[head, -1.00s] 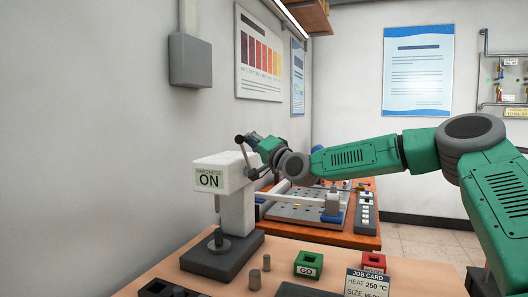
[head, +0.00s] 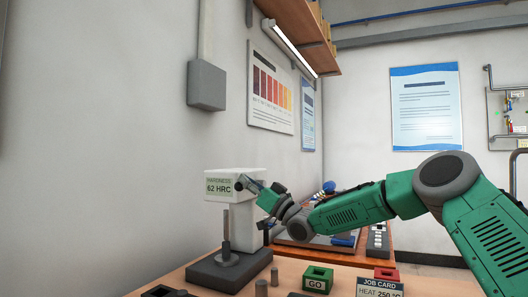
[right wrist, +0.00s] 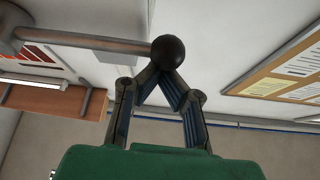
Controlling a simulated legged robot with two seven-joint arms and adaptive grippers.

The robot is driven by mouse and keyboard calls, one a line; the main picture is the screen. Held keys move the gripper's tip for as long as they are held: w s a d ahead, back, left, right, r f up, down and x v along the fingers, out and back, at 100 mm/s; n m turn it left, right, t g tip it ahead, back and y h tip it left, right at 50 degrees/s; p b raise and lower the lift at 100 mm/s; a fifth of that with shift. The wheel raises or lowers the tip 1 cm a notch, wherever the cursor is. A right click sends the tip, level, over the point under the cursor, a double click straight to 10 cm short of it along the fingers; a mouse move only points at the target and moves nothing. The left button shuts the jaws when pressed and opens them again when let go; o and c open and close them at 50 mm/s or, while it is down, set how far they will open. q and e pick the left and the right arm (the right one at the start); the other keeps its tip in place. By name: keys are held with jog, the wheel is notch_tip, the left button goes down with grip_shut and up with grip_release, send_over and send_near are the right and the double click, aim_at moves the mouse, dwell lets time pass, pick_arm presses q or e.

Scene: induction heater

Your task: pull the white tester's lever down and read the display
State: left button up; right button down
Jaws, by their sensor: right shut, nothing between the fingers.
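The white tester (head: 243,215) stands on a dark base at the left of the table. Its display (head: 219,187) reads "HARDNESS 62 HRC". The lever (head: 250,185) is low beside the tester's head, partly hidden by my gripper. In the right wrist view the lever is a grey rod (right wrist: 100,42) ending in a black ball (right wrist: 168,52). My right gripper (head: 264,191) is at the lever end, right of the head. In the right wrist view its fingertips (right wrist: 160,76) are shut together at the ball, with nothing between them; I cannot tell whether they touch it. My left gripper is not in view.
Small grey cylinders (head: 274,276) stand in front of the tester. A green GO bin (head: 318,277), a red bin (head: 386,274) and a job card (head: 380,287) are to the right. A second bench (head: 375,258) with equipment stands behind my arm.

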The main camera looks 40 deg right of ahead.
jog(key=shift+a+f+n+g+y+b, duration=0.15)
jog(key=shift+f+n+g+y+b, duration=0.15)
jog(key=shift+f+n+y, duration=0.7)
jog(key=shift+h, duration=0.3)
